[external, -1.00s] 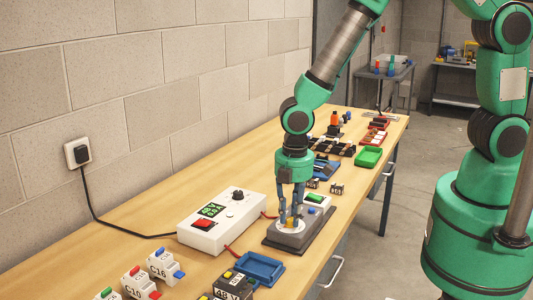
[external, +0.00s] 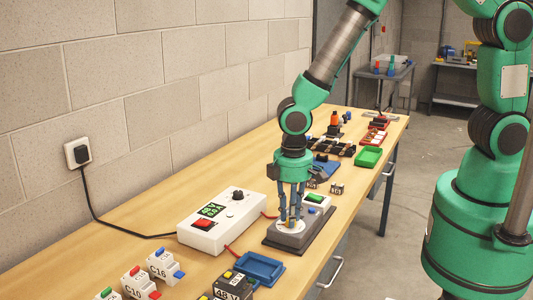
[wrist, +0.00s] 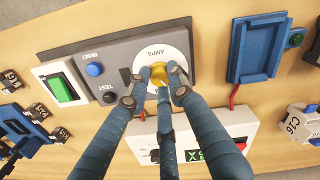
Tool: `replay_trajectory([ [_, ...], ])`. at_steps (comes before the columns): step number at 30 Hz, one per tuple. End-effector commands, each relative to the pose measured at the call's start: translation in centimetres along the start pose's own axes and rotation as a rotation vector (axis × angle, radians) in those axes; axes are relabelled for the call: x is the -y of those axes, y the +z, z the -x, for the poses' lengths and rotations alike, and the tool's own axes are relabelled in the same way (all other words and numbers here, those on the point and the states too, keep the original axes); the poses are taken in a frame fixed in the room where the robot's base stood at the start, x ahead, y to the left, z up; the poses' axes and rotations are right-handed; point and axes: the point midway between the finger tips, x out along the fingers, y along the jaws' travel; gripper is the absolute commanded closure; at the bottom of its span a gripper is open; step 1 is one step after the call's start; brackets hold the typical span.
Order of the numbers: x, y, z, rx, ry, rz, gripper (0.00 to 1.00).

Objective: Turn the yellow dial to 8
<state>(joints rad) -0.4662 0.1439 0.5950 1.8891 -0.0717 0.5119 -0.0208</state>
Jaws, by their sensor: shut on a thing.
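The yellow dial (wrist: 177,76) sits on a white round plate (wrist: 153,50) marked AMPS, on a grey panel (wrist: 112,49). My gripper (wrist: 163,84) points down with its blue fingers closed around the dial. In the external view my gripper (external: 291,222) stands over the near end of the panel (external: 318,231), and the dial is mostly hidden by the fingers. The scale numbers cannot be read, so the dial's setting cannot be told.
An empty blue tray (external: 262,267) lies in front.

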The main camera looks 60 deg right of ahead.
Motion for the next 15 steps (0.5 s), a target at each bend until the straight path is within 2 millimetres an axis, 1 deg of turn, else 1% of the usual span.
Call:
replay_trajectory([
  [15,-0.01,-0.08,0.04,0.017,0.000,-0.487,1.00],
])
